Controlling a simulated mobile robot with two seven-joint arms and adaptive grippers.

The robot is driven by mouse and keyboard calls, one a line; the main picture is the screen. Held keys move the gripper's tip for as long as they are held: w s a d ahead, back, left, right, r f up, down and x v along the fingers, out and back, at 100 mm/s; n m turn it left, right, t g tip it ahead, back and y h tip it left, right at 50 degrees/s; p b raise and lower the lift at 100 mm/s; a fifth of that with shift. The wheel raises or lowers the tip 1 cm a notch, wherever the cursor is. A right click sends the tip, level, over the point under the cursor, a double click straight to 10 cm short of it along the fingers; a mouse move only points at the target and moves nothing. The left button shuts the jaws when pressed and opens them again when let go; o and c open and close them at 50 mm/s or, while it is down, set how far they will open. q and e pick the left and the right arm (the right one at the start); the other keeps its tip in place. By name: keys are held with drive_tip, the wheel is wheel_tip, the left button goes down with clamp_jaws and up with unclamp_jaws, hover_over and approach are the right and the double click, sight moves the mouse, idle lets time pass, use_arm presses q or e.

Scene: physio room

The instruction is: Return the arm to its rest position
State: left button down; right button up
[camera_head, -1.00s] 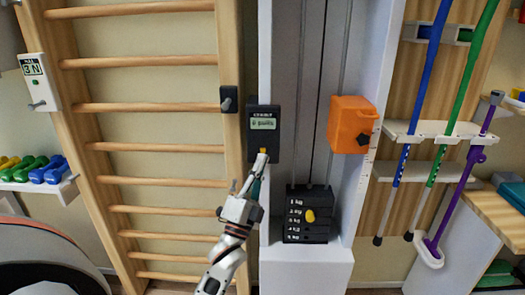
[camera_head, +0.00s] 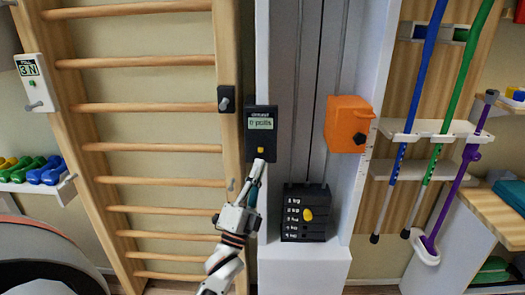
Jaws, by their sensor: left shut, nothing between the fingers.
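My left gripper (camera_head: 257,168) is shut and empty. Its fingertips show just below the yellow button (camera_head: 260,149) of a dark counter box (camera_head: 261,140) on the white column. The button is uncovered, and a small gap shows between it and the fingertips. The counter's green screen (camera_head: 261,123) shows small text that seems to end in "pulls". My left arm (camera_head: 226,258) comes up from the bottom of the view. My right gripper is not in view.
Wooden wall bars (camera_head: 145,147) stand to the left. A black weight stack (camera_head: 305,226) with a yellow knob and an orange box (camera_head: 347,123) are to the right. Blue, green and purple sticks hang on a rack (camera_head: 432,131). Dumbbells (camera_head: 40,170) lie on a shelf at far left.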

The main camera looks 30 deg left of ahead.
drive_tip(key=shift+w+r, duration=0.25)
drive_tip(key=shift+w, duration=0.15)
use_arm(q)
drive_tip(key=s+d+f+n+g+h+p, duration=0.15)
drive_tip(key=d+f+g, duration=0.25)
drive_tip(key=f, duration=0.6)
drive_tip(key=s+d+f+n+g+h, duration=0.3)
drive_tip(key=f, duration=0.8)
drive_tip(key=s+d+f+n+g+h, duration=0.1)
drive_tip(key=s+d+f+g, duration=0.3)
drive_tip(key=s+f, duration=0.5)
drive_tip(key=s+d+f+n+g+h, duration=0.1)
drive_tip(key=s+d+f+n+g, duration=0.3)
drive_tip(key=s+f, duration=0.6)
drive_tip(key=shift+d, duration=0.55)
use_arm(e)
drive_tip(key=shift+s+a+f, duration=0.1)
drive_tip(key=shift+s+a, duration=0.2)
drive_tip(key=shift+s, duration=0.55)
use_arm(q)
drive_tip(key=shift+s+f, duration=0.1)
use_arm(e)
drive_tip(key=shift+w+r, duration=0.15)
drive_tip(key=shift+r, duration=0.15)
